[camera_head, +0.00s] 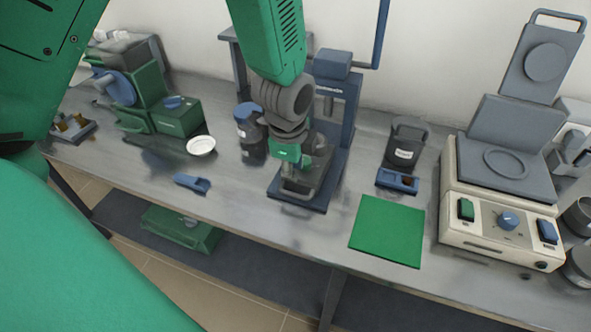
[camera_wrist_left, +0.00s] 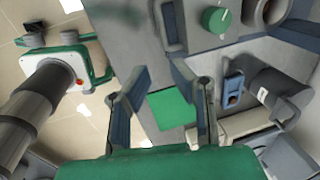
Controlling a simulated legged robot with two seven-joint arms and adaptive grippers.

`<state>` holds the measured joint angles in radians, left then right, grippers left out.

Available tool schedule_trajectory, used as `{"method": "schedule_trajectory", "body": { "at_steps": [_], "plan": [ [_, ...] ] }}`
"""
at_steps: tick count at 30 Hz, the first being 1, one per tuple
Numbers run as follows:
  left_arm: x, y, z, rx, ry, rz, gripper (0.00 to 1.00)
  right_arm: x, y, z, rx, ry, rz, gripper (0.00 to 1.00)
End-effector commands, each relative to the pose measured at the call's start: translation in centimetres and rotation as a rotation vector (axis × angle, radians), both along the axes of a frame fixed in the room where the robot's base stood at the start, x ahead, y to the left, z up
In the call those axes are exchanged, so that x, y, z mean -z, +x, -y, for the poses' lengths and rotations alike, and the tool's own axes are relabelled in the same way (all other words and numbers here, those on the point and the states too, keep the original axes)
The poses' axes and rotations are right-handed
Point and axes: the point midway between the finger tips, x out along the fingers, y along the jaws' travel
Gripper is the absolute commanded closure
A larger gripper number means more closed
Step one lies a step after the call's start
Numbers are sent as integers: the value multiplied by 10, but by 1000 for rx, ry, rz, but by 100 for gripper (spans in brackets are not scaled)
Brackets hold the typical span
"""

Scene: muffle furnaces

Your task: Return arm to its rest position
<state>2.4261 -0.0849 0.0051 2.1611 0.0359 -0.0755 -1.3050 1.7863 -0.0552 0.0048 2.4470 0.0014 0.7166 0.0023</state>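My left gripper (camera_head: 298,165) hangs in the middle of the head view, in front of the blue-framed press and above the bench. Its fingers are hard to make out there. In the left wrist view the two fingers stand wide apart with nothing between them (camera_wrist_left: 168,88); the bench and a green mat show beyond the gap. My right gripper shows in neither view.
The blue-framed press (camera_head: 338,100) stands close behind my left gripper. A green mat (camera_head: 388,230), a dark container (camera_head: 405,142) and a hot-plate furnace (camera_head: 500,220) are to the right. A white dish (camera_head: 201,145) and blue clip (camera_head: 192,183) lie left. Bench front is mostly clear.

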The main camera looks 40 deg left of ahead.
Motion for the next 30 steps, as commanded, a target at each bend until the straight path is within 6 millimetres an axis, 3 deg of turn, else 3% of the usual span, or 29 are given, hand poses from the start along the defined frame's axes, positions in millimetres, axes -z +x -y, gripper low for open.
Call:
{"method": "schedule_trajectory", "body": {
  "at_steps": [10,14,17,21,24,30],
  "plan": [
    [1,0,0,-2,-1,-1,80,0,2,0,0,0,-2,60],
    [22,-14,-1,-83,-20,-17,80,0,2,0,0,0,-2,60],
    [62,-46,-4,-265,-58,-46,80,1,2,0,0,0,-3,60],
    [121,-110,-8,-619,-114,-85,80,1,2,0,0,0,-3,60],
    [146,-150,-9,-832,-139,-101,80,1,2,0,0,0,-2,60],
    [174,-219,-12,-1175,-161,-130,80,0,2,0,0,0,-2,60]
  ]
}}
